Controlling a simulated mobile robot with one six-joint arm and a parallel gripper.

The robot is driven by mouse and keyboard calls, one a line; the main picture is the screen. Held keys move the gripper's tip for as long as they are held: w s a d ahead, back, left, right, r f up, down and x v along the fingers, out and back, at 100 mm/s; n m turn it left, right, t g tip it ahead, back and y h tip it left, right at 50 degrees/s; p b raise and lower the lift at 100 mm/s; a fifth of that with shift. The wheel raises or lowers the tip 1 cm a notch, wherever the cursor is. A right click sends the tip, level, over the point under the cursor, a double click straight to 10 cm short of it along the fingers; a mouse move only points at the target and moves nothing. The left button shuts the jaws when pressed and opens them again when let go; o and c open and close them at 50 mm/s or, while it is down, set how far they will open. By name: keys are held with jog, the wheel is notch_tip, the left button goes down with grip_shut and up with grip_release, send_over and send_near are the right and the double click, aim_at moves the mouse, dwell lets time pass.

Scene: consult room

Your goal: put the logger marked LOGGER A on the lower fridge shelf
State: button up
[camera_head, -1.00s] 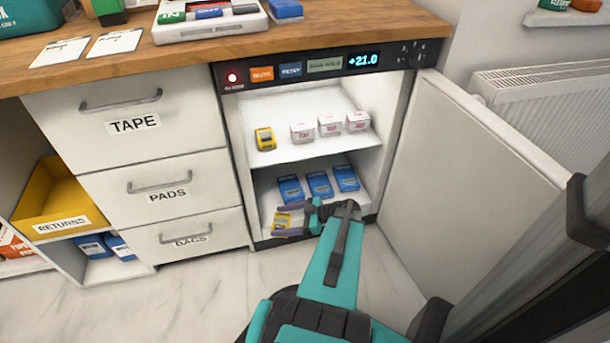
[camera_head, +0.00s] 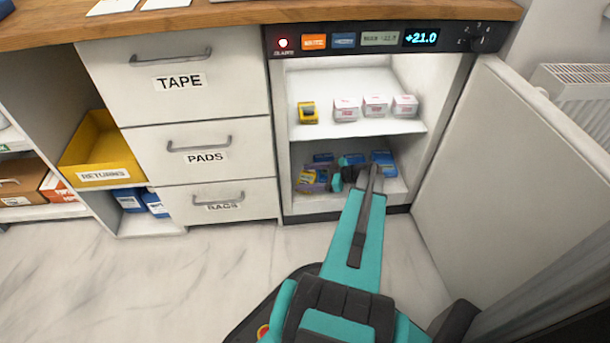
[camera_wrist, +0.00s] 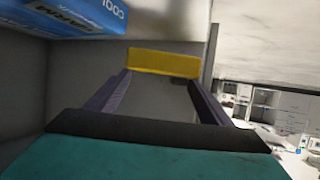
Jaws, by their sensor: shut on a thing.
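My gripper (camera_head: 316,182) reaches into the lower compartment of the open fridge, at its left front. It is shut on a yellow logger (camera_head: 308,176). In the wrist view the yellow logger (camera_wrist: 165,62) spans the two purple fingers; no marking on it can be read. I cannot tell whether it touches the lower shelf (camera_head: 300,205). A second yellow logger (camera_head: 308,113) with a dark face stands at the left of the upper shelf (camera_head: 350,131); its marking is too small to read.
Several blue boxes (camera_head: 384,157) stand behind my gripper on the lower shelf, partly hidden; one blue box (camera_wrist: 80,15) is close at upper left in the wrist view. White boxes (camera_head: 375,106) fill the upper right. The fridge door (camera_head: 500,160) stands open at right.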

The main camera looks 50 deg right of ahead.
aim_at(305, 173)
jog(key=w, duration=0.1)
jog(key=w+d, duration=0.1)
jog(key=w+d+b, duration=0.1)
jog(key=shift+w+d+f, duration=0.15)
jog(key=shift+d+f, duration=0.05)
jog(key=shift+f, duration=0.1)
jog(key=shift+w+d, duration=0.3)
jog(key=shift+w, duration=0.25)
jog(key=shift+f+b, duration=0.95)
jog(key=shift+f, duration=0.75)
jog(key=o, duration=1)
jog(key=shift+f, duration=0.1)
